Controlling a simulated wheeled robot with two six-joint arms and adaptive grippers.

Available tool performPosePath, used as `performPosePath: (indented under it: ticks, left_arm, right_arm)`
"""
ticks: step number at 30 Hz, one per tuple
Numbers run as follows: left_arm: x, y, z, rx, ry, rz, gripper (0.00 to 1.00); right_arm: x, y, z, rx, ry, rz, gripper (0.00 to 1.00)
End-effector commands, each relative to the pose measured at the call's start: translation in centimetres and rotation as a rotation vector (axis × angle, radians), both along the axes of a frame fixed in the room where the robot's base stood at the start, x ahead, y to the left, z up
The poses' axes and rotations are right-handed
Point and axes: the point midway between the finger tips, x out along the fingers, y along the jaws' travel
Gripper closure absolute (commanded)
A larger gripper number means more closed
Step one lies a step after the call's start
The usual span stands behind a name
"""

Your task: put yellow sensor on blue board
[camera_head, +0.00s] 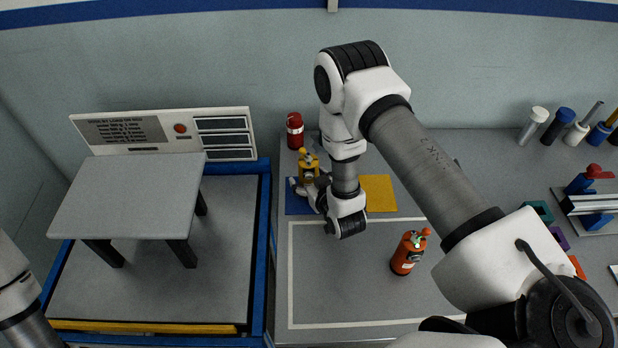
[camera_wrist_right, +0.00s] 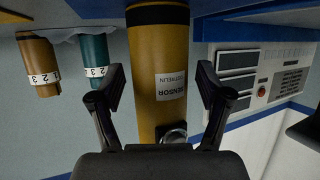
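The yellow sensor (camera_head: 309,166) stands upright at the back edge of the blue board (camera_head: 296,202). Its base is partly hidden by my right gripper, so I cannot tell whether it rests fully on the board. My right gripper (camera_head: 312,188) is low beside the sensor. In the right wrist view, the labelled yellow sensor (camera_wrist_right: 158,75) appears upside down between the two fingers of the open right gripper (camera_wrist_right: 160,95), with a small gap on each side. My left gripper is out of view; only part of my left arm shows at the lower left.
A yellow board (camera_head: 378,194) lies right of the blue one. A red bottle (camera_head: 294,131) stands behind, and an orange-red one (camera_head: 405,253) stands in front. A grey platform and a sign panel (camera_head: 168,134) are at the left. Several tools and blocks line the right.

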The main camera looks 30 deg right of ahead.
Motion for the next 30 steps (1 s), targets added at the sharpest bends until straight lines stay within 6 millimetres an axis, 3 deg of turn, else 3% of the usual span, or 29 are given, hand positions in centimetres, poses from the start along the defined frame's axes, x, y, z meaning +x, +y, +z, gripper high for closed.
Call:
performPosePath:
  ticks: [8,21,30]
  left_arm:
    - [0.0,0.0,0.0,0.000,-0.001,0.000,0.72]
    - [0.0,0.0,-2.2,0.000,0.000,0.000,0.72]
    - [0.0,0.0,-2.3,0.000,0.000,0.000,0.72]
  right_arm:
    - [-0.8,0.1,0.5,0.000,0.001,0.000,0.23]
    - [-10.1,0.6,4.2,0.000,0.003,0.000,0.23]
    - [-11.1,0.7,4.9,0.000,0.000,0.000,0.23]
